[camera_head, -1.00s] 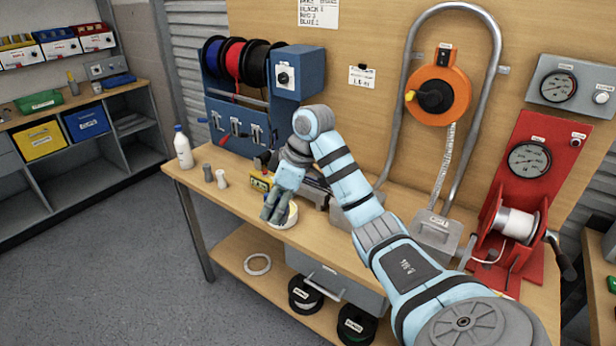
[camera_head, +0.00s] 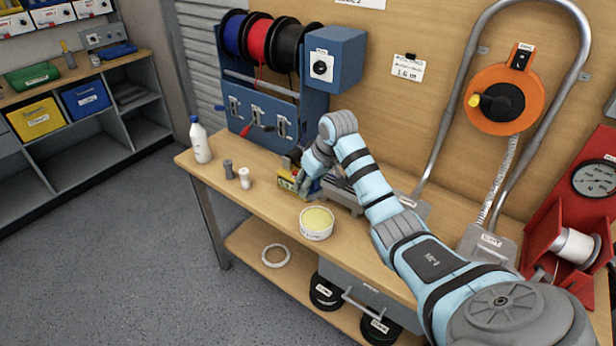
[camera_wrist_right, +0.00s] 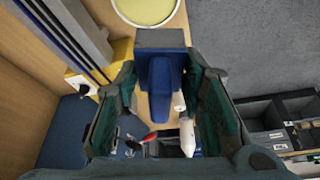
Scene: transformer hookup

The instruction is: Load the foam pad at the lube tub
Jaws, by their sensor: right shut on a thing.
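The lube tub (camera_head: 317,222) is a round white tub with pale yellow contents, open on the bench near its front edge. Part of it shows at the top of the right wrist view (camera_wrist_right: 146,10). My right gripper (camera_head: 304,182) is behind and left of the tub, apart from it. In the right wrist view it is shut on a blue handle (camera_wrist_right: 160,88) with a dark grey block, apparently the foam pad (camera_wrist_right: 160,39), at its end. The pad's face is hidden, so I cannot tell whether it carries lube. My left gripper is not in view.
A yellow device (camera_head: 287,181) stands close by my right gripper. A white bottle (camera_head: 200,142), a grey cylinder (camera_head: 229,168) and a white one (camera_head: 244,178) stand at the bench's left end. A red reel stand (camera_head: 570,235) is at the right. The bench around the tub's front is clear.

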